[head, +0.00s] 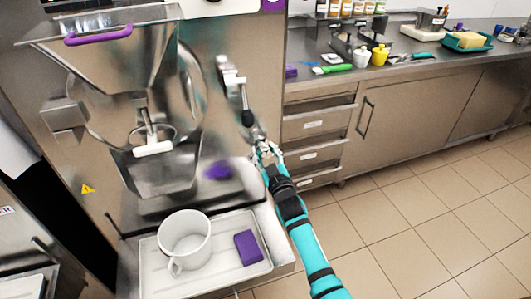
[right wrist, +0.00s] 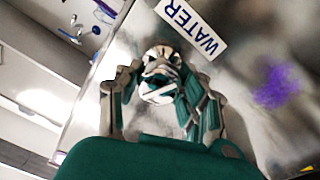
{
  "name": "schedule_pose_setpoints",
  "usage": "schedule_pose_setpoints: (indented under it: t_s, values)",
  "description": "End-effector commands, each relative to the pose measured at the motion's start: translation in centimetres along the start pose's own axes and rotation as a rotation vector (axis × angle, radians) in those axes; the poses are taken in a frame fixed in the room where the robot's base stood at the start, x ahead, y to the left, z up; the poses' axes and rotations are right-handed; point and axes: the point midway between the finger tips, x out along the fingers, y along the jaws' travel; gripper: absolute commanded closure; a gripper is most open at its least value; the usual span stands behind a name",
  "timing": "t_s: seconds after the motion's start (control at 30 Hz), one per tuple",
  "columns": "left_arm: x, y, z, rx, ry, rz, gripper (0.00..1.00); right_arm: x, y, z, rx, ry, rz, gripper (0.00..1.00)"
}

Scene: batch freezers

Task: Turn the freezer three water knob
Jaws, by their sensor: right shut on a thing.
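The freezer (head: 190,60) is a tall steel machine at the left of the head view. My right gripper (head: 264,150) reaches its right front edge, below the metal tap with a dark end (head: 247,117). In the right wrist view, the round shiny water knob (right wrist: 160,72) sits between the fingers of my right gripper (right wrist: 162,92), beside a white label reading WATER (right wrist: 191,27). The gripper is shut on the knob, and its fingers hide part of it. In the head view the gripper mostly covers the knob. My left gripper is not in view.
A white tray (head: 285,256) below the spout holds a white pitcher (head: 186,238) and a purple sponge (head: 248,248). A steel counter with drawers (head: 318,125) stands to the right, with bottles and tools on top. The tiled floor (head: 430,200) at right is clear.

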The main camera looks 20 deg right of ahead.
Motion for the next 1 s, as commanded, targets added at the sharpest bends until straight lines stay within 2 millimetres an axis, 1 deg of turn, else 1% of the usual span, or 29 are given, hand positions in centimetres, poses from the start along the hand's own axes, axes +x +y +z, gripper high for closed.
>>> schedule_pose_setpoints:
  t_s: [0.27,0.3,0.47,0.77,0.87,0.97,1.0]
  values:
    - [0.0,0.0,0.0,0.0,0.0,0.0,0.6,-0.1,-0.1,0.2,0.001,-0.003,-0.001,0.94]
    - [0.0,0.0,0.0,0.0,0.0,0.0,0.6,-0.1,-0.1,0.2,0.001,-0.004,-0.001,0.59]
    - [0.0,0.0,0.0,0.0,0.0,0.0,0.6,0.0,-0.1,0.1,0.002,-0.003,-0.001,0.38]
    - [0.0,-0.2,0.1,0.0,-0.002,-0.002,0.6,-0.2,0.0,0.1,0.002,-0.002,0.0,0.37]
    - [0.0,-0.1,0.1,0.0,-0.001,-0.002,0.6,-1.1,0.0,0.1,0.002,-0.002,0.0,0.37]
    - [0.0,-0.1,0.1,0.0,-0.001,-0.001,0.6,-2.8,-0.1,0.2,0.002,-0.004,-0.001,0.37]
    - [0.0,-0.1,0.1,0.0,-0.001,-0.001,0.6,-3.6,-0.1,0.2,0.002,-0.004,-0.001,0.37]
